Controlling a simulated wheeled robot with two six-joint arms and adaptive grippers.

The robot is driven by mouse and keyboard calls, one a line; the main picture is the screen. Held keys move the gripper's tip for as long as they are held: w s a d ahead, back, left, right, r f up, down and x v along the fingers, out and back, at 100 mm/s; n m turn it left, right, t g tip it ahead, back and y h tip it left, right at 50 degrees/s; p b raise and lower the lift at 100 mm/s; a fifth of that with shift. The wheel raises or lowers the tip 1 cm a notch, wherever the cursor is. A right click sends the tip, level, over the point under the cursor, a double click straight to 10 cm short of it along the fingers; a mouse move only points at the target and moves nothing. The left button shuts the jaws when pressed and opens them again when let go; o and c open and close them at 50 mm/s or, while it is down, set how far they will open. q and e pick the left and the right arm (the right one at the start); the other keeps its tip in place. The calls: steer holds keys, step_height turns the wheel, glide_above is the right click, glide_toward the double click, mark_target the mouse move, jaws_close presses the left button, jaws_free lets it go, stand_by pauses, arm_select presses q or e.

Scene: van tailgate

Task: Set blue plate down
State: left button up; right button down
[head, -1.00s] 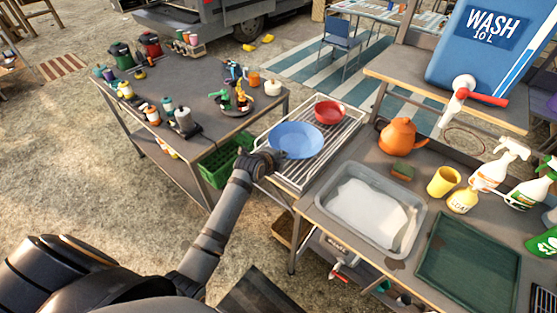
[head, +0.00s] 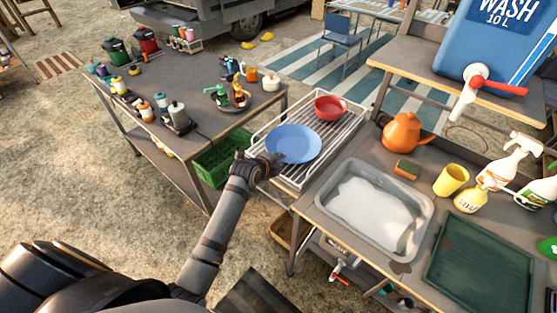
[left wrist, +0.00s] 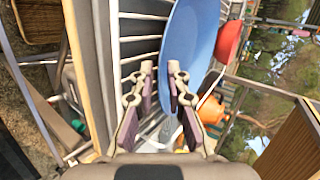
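The blue plate (head: 294,143) lies about level at the near left part of the wire rack (head: 343,143), by its left rim. My left gripper (head: 268,161) is at the plate's near left edge. In the left wrist view, the fingers of my left gripper (left wrist: 160,66) stand apart with a gap between them. The blue plate (left wrist: 190,45) shows beyond them, with one finger overlapping it. I see no firm grip on its rim. My right gripper is out of view.
A red bowl (head: 330,108) sits on the rack behind the plate. To the right are a grey wash basin (head: 329,200), an orange kettle (head: 401,131) and a sponge (head: 407,169). A green crate (head: 212,168) is below left. A table with paint bottles (head: 203,75) stands left.

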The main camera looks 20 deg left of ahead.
arm_select(q)
steer(key=shift+r, duration=0.4)
steer(key=v, duration=1.1)
steer(key=shift+s+b, duration=0.3)
steer(key=shift+s, duration=0.15)
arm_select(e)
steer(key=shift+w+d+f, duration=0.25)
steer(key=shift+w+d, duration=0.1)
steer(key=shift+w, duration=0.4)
arm_select(q)
steer(key=shift+r, duration=0.15)
